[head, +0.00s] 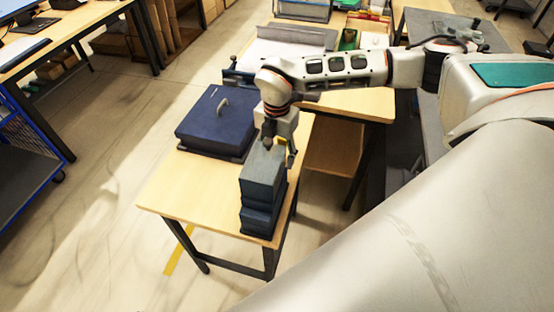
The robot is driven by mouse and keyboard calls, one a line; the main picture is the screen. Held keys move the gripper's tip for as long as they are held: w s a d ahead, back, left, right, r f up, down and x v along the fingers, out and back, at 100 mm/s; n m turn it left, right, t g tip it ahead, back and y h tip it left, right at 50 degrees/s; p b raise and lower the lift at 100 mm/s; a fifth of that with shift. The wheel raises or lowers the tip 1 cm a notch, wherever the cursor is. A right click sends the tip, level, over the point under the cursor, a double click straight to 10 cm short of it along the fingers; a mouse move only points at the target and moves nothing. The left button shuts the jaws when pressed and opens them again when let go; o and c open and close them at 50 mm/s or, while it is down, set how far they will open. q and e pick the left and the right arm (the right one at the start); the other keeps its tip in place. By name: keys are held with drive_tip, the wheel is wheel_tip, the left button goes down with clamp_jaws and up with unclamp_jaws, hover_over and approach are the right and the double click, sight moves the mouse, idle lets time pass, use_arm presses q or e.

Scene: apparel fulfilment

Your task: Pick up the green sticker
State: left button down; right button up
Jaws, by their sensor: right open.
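I cannot make out a green sticker for certain. A small green item (347,40) shows at the back, in a tray area beyond my right arm; it is too small to identify. My right gripper (279,146) points down at the rear end of a stack of dark blue-grey boxes (262,178) on the light wooden table (190,197). It is open, with its fingers partly hidden by their own body, and I cannot tell whether it touches the top box. My left gripper is not in view.
A dark blue case (217,120) with a grey handle lies left of the box stack. The table's front left part is clear. A second wooden table (352,104) stands behind my right arm. A blue-framed cart (30,150) and a desk (70,25) stand at the left.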

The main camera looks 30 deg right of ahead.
drive_tip(key=c, duration=0.8)
drive_tip(key=shift+o, duration=0.2)
drive_tip(key=shift+r, duration=0.1)
drive_tip(key=shift+r, duration=0.3)
wheel_tip(320, 180, up, 25)
drive_tip(key=s+a+p, duration=0.2)
drive_tip(key=shift+a+f, duration=0.15)
